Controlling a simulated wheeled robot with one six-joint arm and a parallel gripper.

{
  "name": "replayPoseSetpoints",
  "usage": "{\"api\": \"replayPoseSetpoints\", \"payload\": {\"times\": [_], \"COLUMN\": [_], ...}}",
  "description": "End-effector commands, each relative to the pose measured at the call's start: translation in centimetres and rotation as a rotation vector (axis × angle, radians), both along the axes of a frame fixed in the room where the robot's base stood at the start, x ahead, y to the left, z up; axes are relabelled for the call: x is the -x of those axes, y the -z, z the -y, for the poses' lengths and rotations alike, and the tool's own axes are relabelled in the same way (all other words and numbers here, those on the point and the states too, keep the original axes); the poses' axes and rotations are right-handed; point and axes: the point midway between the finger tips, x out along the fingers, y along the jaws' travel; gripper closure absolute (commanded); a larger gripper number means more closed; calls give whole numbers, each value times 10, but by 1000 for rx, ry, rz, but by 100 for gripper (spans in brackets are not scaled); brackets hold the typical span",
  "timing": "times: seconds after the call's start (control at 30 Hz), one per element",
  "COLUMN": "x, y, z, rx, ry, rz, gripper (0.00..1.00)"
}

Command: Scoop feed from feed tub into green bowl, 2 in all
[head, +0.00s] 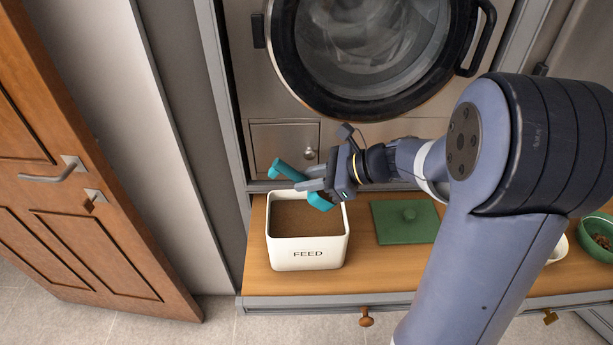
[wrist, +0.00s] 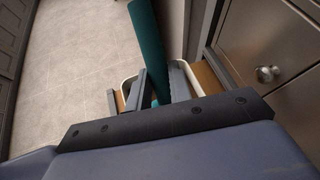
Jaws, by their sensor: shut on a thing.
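The white feed tub (head: 308,253), marked FEED, stands open on the wooden bench, with brown feed (head: 305,216) inside. My gripper (head: 312,185) is shut on a teal scoop (head: 287,170) above the tub's back right rim. One end of the scoop points up and left, and its other end (head: 321,202) hangs over the tub opening. In the wrist view the scoop (wrist: 147,45) passes between the fingers; its lower end is hidden there. The green bowl (head: 597,238) is at the right edge, partly cut off, with a little brown feed in it.
A white bowl (head: 558,250) is mostly hidden behind my arm, beside the green bowl. A front-loading machine (head: 365,50) stands behind the bench, and a wooden door (head: 75,170) is at left.

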Motion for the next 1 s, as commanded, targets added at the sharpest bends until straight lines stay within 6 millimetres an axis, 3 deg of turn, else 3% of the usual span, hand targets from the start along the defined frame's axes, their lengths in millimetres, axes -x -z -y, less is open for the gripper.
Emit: {"api": "replayPoseSetpoints", "payload": {"times": [0.57, 1.0], "x": [-1, -2], "y": [-29, -36], "z": [-12, -17], "rx": [207, 311], "ry": [-2, 0], "rz": [-16, -27], "gripper": [100, 100]}}
